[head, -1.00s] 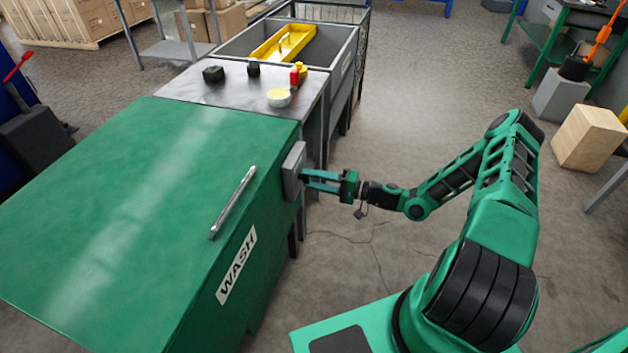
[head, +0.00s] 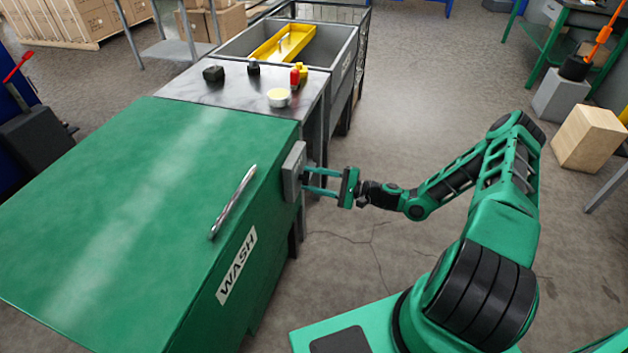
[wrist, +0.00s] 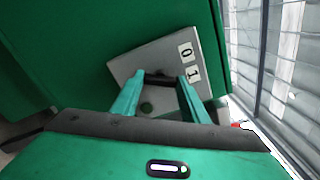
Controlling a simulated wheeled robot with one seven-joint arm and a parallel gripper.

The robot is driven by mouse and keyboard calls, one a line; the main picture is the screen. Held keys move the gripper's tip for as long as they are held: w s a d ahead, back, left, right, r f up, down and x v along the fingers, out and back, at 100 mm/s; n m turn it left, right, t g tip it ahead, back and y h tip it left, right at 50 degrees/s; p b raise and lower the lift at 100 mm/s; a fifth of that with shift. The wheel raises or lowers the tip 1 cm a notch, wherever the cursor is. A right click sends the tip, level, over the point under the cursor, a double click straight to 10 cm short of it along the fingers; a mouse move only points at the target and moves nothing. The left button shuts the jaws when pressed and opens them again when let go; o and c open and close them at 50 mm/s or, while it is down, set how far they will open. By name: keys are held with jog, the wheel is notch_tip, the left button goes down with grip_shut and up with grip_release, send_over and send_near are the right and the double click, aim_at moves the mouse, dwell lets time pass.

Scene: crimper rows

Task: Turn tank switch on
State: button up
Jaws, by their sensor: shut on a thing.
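The tank is a green box-like wash station (head: 140,190) with a WASH label on its side. Its switch is a grey box (head: 292,170) on the right side face. In the wrist view the switch plate (wrist: 205,48) looks tilted and carries the white labels 0 and 1.
A metal bar handle (head: 233,202) lies on the green lid. Behind is a grey table (head: 225,92) with small bottles and a pale round tin (head: 278,98), then a grey basin holding a yellow tray (head: 283,43).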

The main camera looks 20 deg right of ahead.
jog(key=shift+s+a+f, duration=0.1)
jog(key=shift+f, duration=0.05)
jog(key=o, duration=1.1)
jog(key=shift+c, duration=0.2)
jog(key=v, duration=1)
jog(key=shift+d, duration=0.35)
jog(key=shift+s, duration=0.1)
